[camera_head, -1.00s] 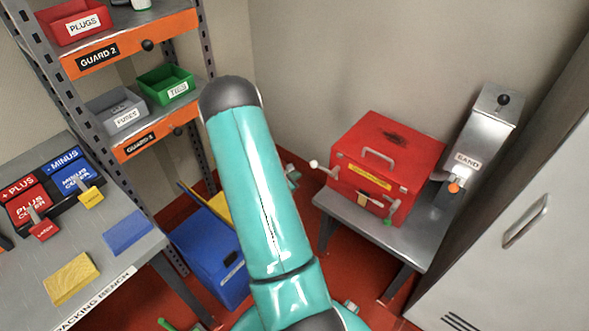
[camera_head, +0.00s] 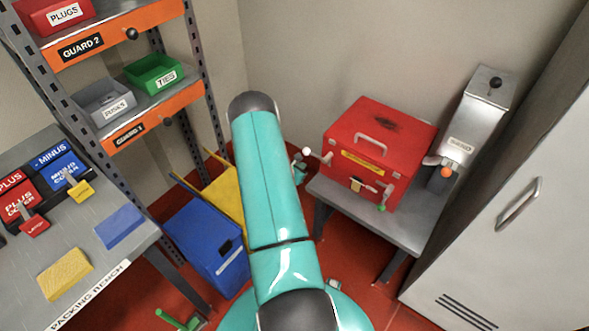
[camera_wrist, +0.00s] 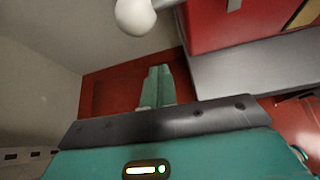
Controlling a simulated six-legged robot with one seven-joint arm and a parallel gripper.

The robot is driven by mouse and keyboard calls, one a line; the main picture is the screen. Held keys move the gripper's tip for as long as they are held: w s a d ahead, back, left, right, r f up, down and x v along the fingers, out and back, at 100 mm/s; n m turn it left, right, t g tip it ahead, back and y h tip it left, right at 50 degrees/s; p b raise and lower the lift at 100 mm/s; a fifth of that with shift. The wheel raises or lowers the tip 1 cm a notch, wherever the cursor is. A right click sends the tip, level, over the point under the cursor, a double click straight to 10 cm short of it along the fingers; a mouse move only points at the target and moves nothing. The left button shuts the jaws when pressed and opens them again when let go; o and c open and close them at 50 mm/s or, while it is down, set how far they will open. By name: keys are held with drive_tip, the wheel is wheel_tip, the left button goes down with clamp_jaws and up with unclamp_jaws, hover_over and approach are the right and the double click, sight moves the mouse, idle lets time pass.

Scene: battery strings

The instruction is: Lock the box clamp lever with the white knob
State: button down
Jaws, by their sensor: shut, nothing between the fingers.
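The red box (camera_head: 378,150) sits on a grey bench at the right. A lever with a white knob (camera_head: 306,152) sticks out from its left side. The white knob also shows large at the top of the wrist view (camera_wrist: 135,14). A second lever with a green knob (camera_head: 381,208) is at the box's front. My gripper (camera_head: 300,167) is just below and left of the white knob, partly hidden by my arm. In the wrist view its fingers (camera_wrist: 158,74) are together and empty, apart from the knob in the picture. The lever's pivot cannot be seen clearly.
The grey bench (camera_head: 345,205) bears the box and a metal dispenser labelled SAND (camera_head: 478,110). A grey cabinet (camera_head: 510,230) stands at the right. A blue bin (camera_head: 205,245) and a yellow panel (camera_head: 222,187) are on the left. The red floor between is mostly clear.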

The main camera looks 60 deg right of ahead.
sight(314, 155)
drive_tip(key=r, duration=0.4)
drive_tip(key=shift+s+d, duration=0.15)
drive_tip(key=shift+d, duration=0.1)
